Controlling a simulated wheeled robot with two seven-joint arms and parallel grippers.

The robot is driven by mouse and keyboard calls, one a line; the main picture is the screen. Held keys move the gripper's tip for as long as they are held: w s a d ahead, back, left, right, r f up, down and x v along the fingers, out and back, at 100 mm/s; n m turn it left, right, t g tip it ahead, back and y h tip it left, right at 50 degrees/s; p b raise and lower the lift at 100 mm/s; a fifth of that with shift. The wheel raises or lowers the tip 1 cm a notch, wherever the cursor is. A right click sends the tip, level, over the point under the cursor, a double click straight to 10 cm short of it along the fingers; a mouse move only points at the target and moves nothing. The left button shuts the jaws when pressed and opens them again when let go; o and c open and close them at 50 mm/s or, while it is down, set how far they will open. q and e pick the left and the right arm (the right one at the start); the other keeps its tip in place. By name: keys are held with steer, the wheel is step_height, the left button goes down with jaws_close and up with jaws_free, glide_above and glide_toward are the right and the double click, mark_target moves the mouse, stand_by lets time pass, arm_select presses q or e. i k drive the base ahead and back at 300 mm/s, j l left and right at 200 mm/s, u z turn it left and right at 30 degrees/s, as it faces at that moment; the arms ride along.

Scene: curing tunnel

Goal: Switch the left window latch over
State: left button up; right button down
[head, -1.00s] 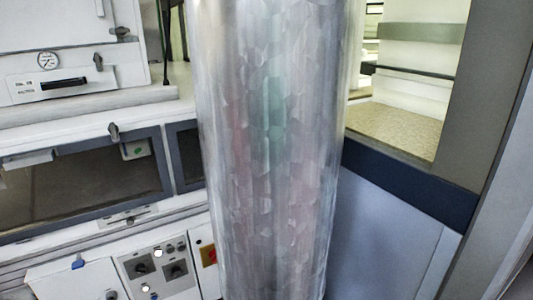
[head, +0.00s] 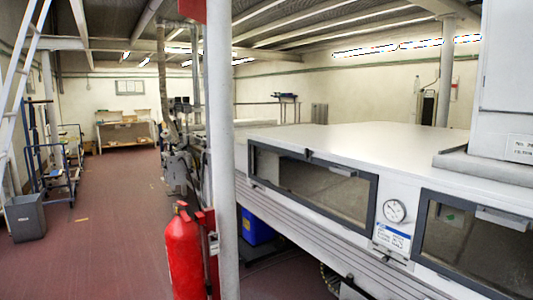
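A long white machine housing (head: 390,145) fills the right of the head view. Its front has a left window (head: 315,188) and a right window (head: 475,243), both dark-framed and shut. A small dark piece, perhaps the latch (head: 308,154), sits at the top edge of the left window frame. It is too small to tell which way it is turned. A light handle-like plate (head: 343,171) is near that window's upper right. Neither of my grippers is in view.
A white post (head: 222,150) stands in front of the machine's left end, with a red fire extinguisher (head: 183,255) beside it. A gauge (head: 395,211) sits between the windows. Open red floor (head: 110,225) lies left, with a grey bin (head: 25,218) and trolleys.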

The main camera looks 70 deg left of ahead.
mark_target(308, 154)
steer(key=i+u, duration=0.1)
steer(key=u, duration=2)
steer(key=i+j, duration=0.2)
steer(key=i, duration=0.35)
steer(key=l+z, duration=0.05)
